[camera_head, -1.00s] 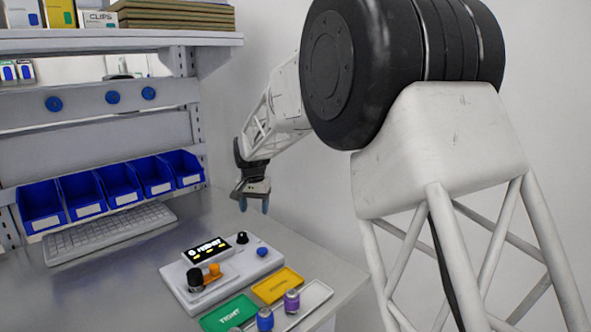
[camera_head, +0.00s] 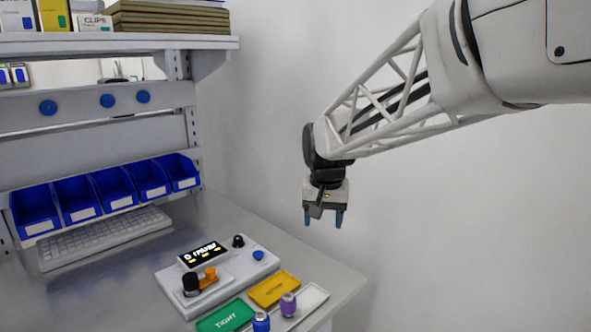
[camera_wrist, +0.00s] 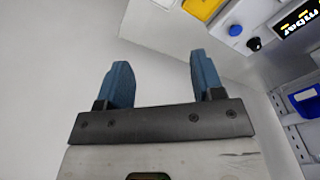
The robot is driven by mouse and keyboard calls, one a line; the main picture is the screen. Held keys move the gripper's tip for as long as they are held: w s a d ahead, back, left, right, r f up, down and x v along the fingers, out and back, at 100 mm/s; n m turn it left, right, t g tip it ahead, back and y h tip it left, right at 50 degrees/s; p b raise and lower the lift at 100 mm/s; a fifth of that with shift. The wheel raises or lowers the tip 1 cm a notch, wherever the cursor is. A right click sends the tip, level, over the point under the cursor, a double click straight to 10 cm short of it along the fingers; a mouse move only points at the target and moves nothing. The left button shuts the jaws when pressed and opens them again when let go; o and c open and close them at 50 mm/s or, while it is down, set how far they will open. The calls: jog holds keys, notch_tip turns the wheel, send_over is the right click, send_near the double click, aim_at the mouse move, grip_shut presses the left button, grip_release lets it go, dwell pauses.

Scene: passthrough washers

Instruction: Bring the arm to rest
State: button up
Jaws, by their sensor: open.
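My gripper (camera_head: 323,217) hangs in the air, pointing down, to the right of the workbench (camera_head: 335,280) in the head view. Its two blue fingers are apart with nothing between them. The wrist view also shows my gripper (camera_wrist: 163,85) open and empty, with blank pale surface beyond the fingertips. My arm reaches in from the upper right.
A white device (camera_head: 232,284) with a lit display stands on the bench. Near it lie a green tray (camera_head: 224,317), a yellow tray (camera_head: 273,289), and a purple-and-grey cylinder (camera_head: 288,304) and a blue one (camera_head: 261,322). Blue bins (camera_head: 80,200) and a keyboard (camera_head: 105,238) are at left.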

jog(key=s+d+f, duration=0.2)
jog(key=s+d, duration=0.2)
jog(key=s, duration=0.5)
jog(key=s+d+f, duration=0.1)
jog(key=s+d, duration=0.3)
jog(key=s, duration=0.6)
jog(key=s+d+f+t, duration=0.1)
jog(key=s+d, duration=0.3)
jog(key=s, duration=0.6)
jog(key=shift+s+f+n, duration=0.25)
jog(key=shift+f+n, duration=0.15)
jog(key=shift+f, duration=0.4)
